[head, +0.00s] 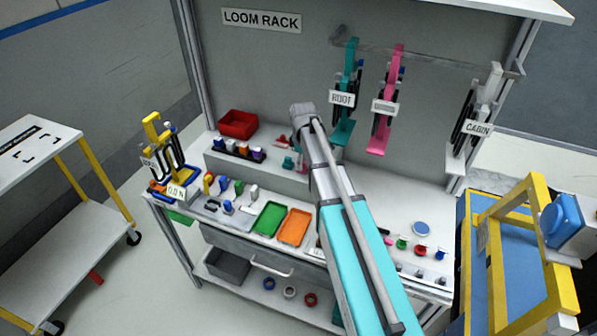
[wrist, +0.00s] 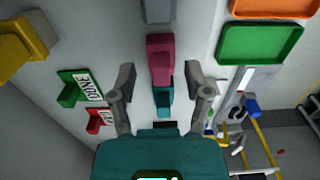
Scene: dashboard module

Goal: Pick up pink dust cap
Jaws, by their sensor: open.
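A pink dust cap (wrist: 160,62) lies on the grey shelf in the wrist view, in line with a teal part (wrist: 163,100) just below it in the picture. My gripper (wrist: 160,74) is open, with one finger on each side of the pink cap and a gap to each. It is empty; I cannot tell how high it is above the cap. In the head view, a bit of pink (head: 303,167) and a teal part (head: 288,163) show beside my arm on the raised shelf. My gripper is mostly hidden there behind my wrist.
Green (wrist: 73,88) and red (wrist: 98,121) blocks with labels stand left of my gripper. The green tray (head: 269,219) and orange tray (head: 293,227) lie on the lower bench. A red bin (head: 238,124) stands at the back. Teal (head: 343,132) and pink (head: 377,142) hangers hang right of my arm.

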